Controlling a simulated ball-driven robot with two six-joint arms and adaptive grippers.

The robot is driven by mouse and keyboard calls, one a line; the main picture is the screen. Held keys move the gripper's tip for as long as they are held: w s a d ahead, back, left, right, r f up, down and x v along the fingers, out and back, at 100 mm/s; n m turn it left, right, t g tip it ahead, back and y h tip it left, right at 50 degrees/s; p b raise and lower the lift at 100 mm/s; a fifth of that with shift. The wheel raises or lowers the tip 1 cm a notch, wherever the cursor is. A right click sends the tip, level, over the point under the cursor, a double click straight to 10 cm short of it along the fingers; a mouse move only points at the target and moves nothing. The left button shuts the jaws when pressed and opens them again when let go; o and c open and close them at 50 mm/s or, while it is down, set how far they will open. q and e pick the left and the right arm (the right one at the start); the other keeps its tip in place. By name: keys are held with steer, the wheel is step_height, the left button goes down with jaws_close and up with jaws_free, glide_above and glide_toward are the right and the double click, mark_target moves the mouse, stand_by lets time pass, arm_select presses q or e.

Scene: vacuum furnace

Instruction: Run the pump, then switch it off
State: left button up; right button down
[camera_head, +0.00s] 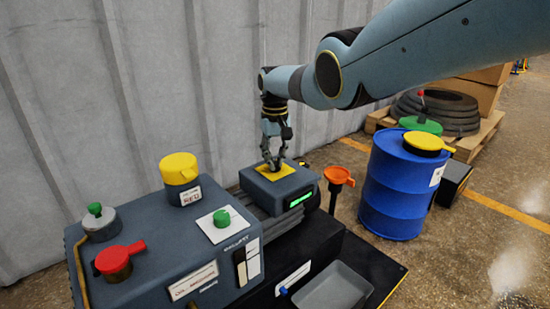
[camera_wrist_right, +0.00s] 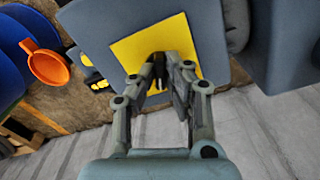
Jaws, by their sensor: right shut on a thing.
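The pump unit is a dark grey box (camera_head: 262,192) with a yellow plate (camera_head: 290,170) on top and a lit green display (camera_head: 300,199) on its front. My right gripper (camera_head: 273,163) points down at the yellow plate. In the right wrist view, its fingers (camera_wrist_right: 158,80) are close together over the yellow plate (camera_wrist_right: 130,50), shut on a small dark switch there. The fingers hide most of the switch, and I cannot tell its position. My left gripper is not in view.
Left of the pump unit is a grey machine (camera_head: 215,255) with a green button (camera_head: 221,218), a yellow-capped canister (camera_head: 180,180) and a red-handled valve (camera_head: 115,262). An orange funnel (camera_head: 339,177), a blue drum (camera_head: 395,190) and a grey tray (camera_head: 335,290) lie to the right. A corrugated wall stands behind.

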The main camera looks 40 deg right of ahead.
steer(key=shift+m, duration=0.8)
steer(key=c, duration=1.4)
jaws_free()
steer(key=shift+r, duration=0.15)
